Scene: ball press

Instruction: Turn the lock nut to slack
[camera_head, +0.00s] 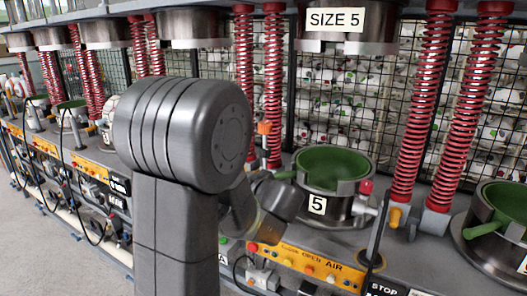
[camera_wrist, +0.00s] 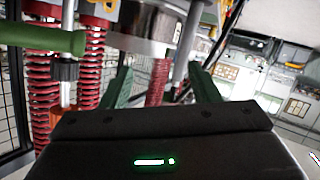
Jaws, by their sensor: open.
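My gripper (camera_wrist: 162,76) shows in the wrist view as two dark green fingers standing well apart, with no object clearly held between them. A dark ribbed collar (camera_wrist: 65,71) on a pale upright rod is left of the fingers and apart from them; I cannot tell whether it is the lock nut. No lock nut can be made out for certain in either view. In the head view my arm covers much of the middle, and its end reaches the left side of the size 5 press mould (camera_head: 336,187), which has a green inside; the fingers are not clear there.
Red springs (camera_head: 418,105) flank the press head (camera_head: 345,30) above the mould. An orange control panel (camera_head: 305,265) lies in front. In the wrist view, a green bar (camera_wrist: 42,36) crosses at upper left and red springs (camera_wrist: 95,65) stand behind. A similar mould (camera_head: 507,205) is at right.

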